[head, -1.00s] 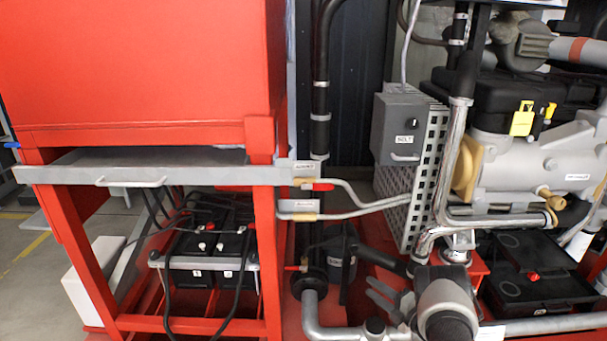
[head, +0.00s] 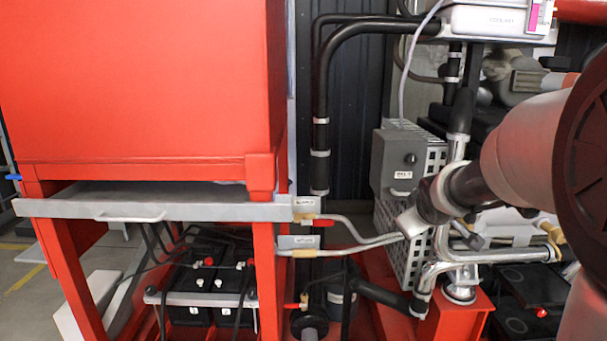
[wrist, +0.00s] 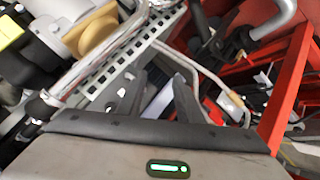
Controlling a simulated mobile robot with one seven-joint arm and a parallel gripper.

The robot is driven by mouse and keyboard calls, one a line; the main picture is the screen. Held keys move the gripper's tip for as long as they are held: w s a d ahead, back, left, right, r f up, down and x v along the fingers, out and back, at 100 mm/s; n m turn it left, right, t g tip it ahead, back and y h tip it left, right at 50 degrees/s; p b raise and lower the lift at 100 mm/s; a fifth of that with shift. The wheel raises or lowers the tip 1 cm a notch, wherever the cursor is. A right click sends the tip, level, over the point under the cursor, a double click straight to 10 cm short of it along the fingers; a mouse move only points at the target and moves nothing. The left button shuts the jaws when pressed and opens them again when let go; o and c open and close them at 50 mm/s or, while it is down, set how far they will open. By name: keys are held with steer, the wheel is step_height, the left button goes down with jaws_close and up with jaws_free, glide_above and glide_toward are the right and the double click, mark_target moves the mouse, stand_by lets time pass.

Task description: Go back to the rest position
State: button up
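My gripper shows in the wrist view (wrist: 158,86) with its two dark fingers apart and nothing between them. In the head view my arm reaches in from the right, in front of the engine. The end of the arm is by the perforated guard, and its fingers cannot be made out clearly there. In the wrist view the perforated guard (wrist: 125,55), pipes and red frame lie beyond the fingers.
A red cabinet (head: 140,80) on a red frame fills the left. Its grey tray (head: 165,204) has a handle. Batteries (head: 205,275) sit below. Two valve pipes (head: 350,228), a grey switch box (head: 398,162) and a white coolant tank (head: 490,22) are around the middle and right.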

steer(key=s+a+f+m+g+y, duration=0.1)
steer(key=s+a+m+g, duration=0.35)
steer(key=s, duration=1.05)
steer(key=s+a+f+m+y, duration=0.1)
steer(key=s+a, duration=0.6)
steer(key=s, duration=0.9)
step_height(320, 180, up, 22)
steer(key=p, duration=2.2)
steer(key=shift+r, duration=0.25)
steer(key=shift+o, duration=0.3)
steer(key=shift+g, duration=0.25)
